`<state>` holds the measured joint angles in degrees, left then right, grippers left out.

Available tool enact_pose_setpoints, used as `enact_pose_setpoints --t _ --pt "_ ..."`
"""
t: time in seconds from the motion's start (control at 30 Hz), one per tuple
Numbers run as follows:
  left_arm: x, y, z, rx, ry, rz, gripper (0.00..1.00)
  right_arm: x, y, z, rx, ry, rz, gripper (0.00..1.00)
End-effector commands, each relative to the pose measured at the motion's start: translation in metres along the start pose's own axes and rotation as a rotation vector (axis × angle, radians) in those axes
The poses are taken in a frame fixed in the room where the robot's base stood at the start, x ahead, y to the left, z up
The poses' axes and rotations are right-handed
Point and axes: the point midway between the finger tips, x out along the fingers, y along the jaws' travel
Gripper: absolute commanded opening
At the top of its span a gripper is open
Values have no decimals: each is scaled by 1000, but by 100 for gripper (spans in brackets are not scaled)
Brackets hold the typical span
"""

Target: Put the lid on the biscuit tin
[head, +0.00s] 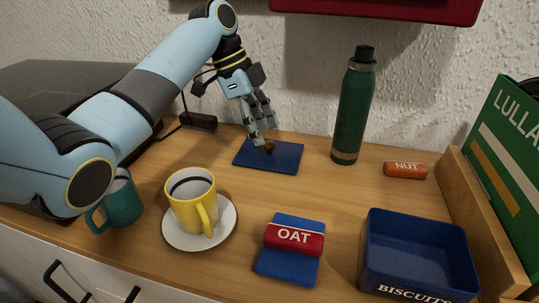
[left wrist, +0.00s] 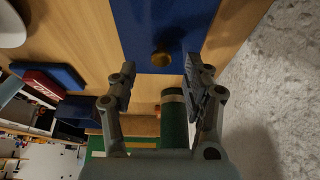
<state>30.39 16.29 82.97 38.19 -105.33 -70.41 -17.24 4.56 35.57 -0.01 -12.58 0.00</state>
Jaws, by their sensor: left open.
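The lid (head: 285,157) is a flat dark blue plate with a round brass-coloured knob, lying on the wooden top near the wall. It also shows in the left wrist view (left wrist: 143,35), with its knob (left wrist: 161,59) ahead of the gap between my fingers. The biscuit tin (head: 417,254) is a dark blue open box marked BISCUITS at the front right; it looks empty. My left gripper (head: 264,141) points down at the knob and partly hides it. Its fingers are open, one on each side, and I cannot tell whether they touch it. My right gripper is out of view.
A red OAT bar (head: 294,239) lies on a blue mat (head: 288,271) left of the tin. An orange NUT bar (head: 405,170) lies behind the tin. A green bottle (head: 354,110) stands right of the lid. A yellow mug (head: 191,203) on a saucer (head: 229,217) and a teal mug (head: 122,205) stand left.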

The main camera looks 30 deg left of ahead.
Motion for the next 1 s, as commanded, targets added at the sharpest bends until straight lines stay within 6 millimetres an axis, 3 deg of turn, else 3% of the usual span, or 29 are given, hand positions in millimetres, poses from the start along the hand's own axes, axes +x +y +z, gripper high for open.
enact_pose_setpoints --t 0.2,0.43,0.8,1.0 --pt "34 -1 -1 1 1 4 50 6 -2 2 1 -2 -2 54" --pt "35 -2 -1 1 0 1 50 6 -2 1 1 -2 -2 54" --pt "35 -2 -1 1 0 1 1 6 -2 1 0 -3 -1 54" --pt "35 -2 -1 1 0 1 0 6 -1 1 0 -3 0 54"
